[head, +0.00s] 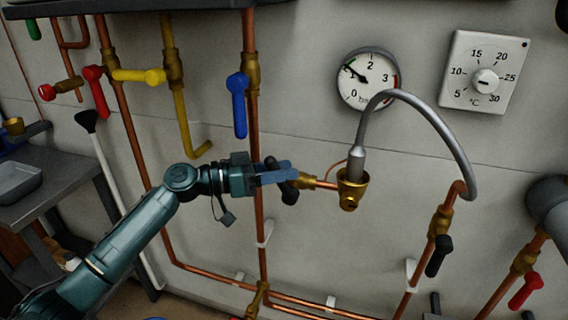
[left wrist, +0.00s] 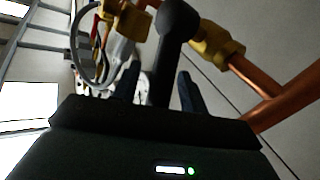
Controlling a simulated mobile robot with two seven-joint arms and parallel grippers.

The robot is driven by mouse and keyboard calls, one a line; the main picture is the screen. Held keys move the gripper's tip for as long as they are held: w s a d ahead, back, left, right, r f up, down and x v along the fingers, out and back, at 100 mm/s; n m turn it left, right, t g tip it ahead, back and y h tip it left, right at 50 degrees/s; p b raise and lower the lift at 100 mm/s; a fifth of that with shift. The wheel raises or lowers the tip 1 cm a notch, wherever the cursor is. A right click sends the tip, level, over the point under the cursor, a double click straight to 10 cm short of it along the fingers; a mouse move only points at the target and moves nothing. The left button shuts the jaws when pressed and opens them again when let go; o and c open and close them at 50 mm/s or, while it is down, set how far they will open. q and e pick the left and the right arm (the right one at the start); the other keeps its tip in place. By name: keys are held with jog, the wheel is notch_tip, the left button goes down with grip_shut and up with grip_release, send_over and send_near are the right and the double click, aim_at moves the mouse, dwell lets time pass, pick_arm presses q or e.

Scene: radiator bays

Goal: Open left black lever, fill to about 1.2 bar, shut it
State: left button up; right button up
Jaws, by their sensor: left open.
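The left black lever (head: 289,192) sits on a valve at the left end of the short copper pipe leading to the brass fitting (head: 350,190). My left gripper (head: 286,172) is at this lever, with its fingers open. In the left wrist view the lever (left wrist: 165,65) stands between the two fingers (left wrist: 158,88), with visible gaps, its round hub above them. The fingers hide part of the lever in the head view. My right gripper is not in view.
A grey hose (head: 437,122) arches from the brass fitting to the right pipe, which has another black lever (head: 438,256). A blue lever (head: 238,105) hangs above my left gripper. Red (head: 97,92) and yellow (head: 140,76) levers are farther left. A thermostat dial (head: 486,80) is upper right.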

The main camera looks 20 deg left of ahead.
pick_arm(q)
jog(key=shift+w+d, duration=0.25)
jog(key=shift+d, duration=0.1)
grip_shut()
dwell(0.3)
